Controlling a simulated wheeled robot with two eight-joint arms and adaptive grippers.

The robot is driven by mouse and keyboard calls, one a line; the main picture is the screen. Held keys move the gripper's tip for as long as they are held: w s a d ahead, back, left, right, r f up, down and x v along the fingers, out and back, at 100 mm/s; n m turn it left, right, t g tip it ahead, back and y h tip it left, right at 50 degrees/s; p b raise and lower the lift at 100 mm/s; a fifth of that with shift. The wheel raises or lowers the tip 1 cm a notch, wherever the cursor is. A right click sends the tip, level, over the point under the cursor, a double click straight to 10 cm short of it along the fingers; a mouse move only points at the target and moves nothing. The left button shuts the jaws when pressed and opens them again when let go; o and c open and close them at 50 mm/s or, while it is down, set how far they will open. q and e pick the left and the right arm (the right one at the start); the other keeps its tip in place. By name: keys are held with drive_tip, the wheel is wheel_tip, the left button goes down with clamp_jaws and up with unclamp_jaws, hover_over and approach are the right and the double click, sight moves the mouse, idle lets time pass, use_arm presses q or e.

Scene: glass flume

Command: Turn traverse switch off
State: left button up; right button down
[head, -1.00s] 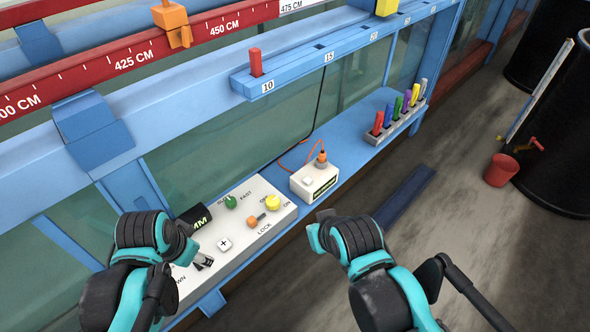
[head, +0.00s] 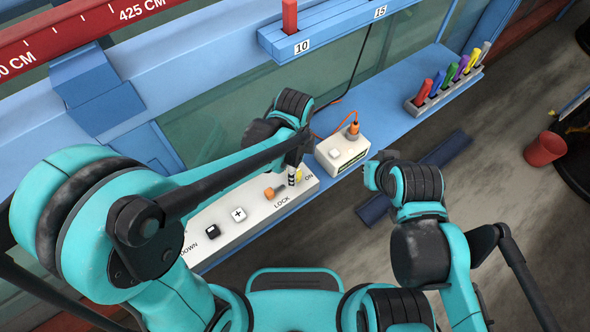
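The control panel (head: 265,208) is a pale box on the blue ledge, with labels LOCK, ON and DOWN in view. A yellow knob (head: 299,175) beside the ON label is mostly hidden behind my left gripper (head: 292,174). The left fingertips point down at this knob; I cannot tell whether they touch it or are closed. An orange lever (head: 273,193) sits by the LOCK label. My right gripper (head: 376,168) hangs to the right of the panel, away from the controls; its finger opening is not clear.
A white box (head: 341,152) with an orange plug and cable stands right of the panel. A rack of coloured pens (head: 440,92) is further along the ledge. A white button (head: 238,214) and a black rocker (head: 212,232) are on the panel. The floor to the right is mostly open.

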use_arm(q)
drive_tip(key=shift+s+f, duration=0.1)
drive_tip(key=shift+f, duration=0.4)
drive_tip(key=c, duration=1.2)
drive_tip(key=shift+o, duration=0.2)
